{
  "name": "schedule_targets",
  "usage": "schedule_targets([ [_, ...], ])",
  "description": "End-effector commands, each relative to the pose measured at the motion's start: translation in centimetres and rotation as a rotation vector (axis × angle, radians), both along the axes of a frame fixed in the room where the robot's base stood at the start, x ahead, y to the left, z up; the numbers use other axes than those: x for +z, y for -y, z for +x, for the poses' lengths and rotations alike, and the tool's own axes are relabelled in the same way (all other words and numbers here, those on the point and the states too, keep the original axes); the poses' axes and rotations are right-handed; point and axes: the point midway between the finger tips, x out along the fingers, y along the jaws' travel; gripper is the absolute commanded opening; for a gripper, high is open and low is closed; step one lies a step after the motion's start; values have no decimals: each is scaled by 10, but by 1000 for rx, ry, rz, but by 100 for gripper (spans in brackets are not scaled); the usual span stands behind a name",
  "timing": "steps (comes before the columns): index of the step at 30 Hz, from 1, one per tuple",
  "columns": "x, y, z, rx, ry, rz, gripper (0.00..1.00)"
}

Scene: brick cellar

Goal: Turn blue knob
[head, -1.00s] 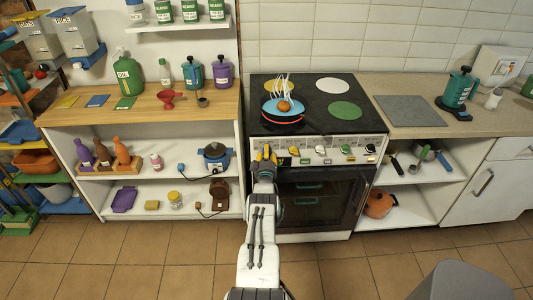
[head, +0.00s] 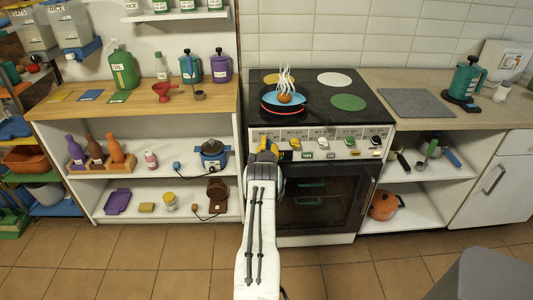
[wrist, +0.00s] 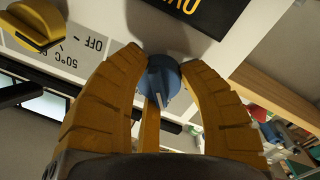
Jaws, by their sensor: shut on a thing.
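The blue knob (wrist: 166,84) is on the stove's control panel and shows between the yellow fingers in the wrist view. My gripper (wrist: 168,66) is shut on it, with fingertips touching its sides. In the head view, my gripper (head: 266,145) is at the left end of the control panel and hides the blue knob there. A yellow knob (wrist: 36,24) is beside it in the wrist view, near printed "OFF" and "50°C" marks.
On the panel to the right are a yellow knob (head: 294,143), a white knob (head: 323,141) and a green knob (head: 350,141). A pan (head: 283,103) steams on the hob above. The oven door (head: 318,195) is closed. Open shelves (head: 150,205) stand to the left.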

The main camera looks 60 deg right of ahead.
Motion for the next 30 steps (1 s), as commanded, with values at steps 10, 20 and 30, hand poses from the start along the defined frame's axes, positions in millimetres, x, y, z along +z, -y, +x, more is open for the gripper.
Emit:
schedule_targets([
  [10, 7, -3, 5, 7, -27, -38, 5],
  [20, 10, -3, 5, 7, -27, -40, 5],
  [30, 5, -3, 3, 4, -32, -32, 64],
])
